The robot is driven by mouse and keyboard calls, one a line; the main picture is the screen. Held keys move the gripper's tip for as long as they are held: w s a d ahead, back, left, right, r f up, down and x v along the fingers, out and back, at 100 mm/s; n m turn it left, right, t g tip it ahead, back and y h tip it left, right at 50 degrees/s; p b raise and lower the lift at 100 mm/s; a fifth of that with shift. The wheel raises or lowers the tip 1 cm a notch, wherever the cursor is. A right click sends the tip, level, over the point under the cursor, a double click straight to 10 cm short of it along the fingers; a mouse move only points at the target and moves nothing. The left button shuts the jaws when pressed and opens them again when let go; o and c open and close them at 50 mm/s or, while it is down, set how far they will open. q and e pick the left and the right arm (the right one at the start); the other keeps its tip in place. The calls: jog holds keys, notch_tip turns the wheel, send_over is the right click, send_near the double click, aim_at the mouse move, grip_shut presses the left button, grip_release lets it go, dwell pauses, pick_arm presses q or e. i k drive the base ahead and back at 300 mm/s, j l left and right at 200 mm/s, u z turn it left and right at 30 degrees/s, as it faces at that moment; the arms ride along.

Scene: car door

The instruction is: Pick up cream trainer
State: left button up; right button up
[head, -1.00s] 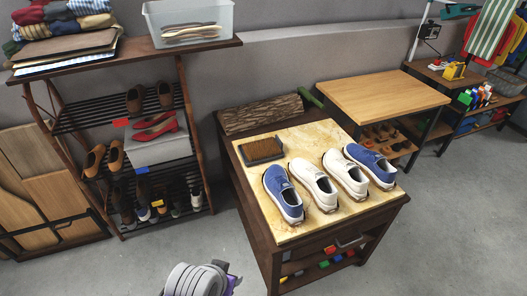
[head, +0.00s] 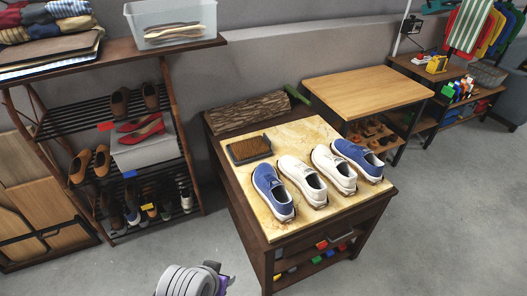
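Two cream trainers lie side by side on the stone-topped table (head: 265,213). One cream trainer (head: 301,181) is left of centre, and the other cream trainer (head: 334,169) is just right of it. A blue trainer (head: 273,192) is on the left end of the row, and another blue trainer (head: 358,159) is on the right end. A grey, ribbed arm part of mine with a purple piece shows at the bottom edge, apart from the table. No gripper fingers are visible.
A brush (head: 249,149) and a log (head: 250,115) lie behind the shoes. A shoe rack (head: 85,125) with a clear bin (head: 165,20) on top stands left. A wooden table (head: 368,92) stands behind right. Grey floor (head: 440,220) is open at right.

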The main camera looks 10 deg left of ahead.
aim_at(336, 170)
jog(key=i+l+u, duration=0.1)
jog(key=u, duration=0.7)
jog(key=i+l+u, duration=0.1)
jog(key=l+u, duration=0.65)
jog(key=l, duration=0.2)
jog(key=l+u, duration=0.1)
jog(key=l, duration=0.85)
jog(key=k+l+u, duration=0.15)
jog(key=l, duration=0.85)
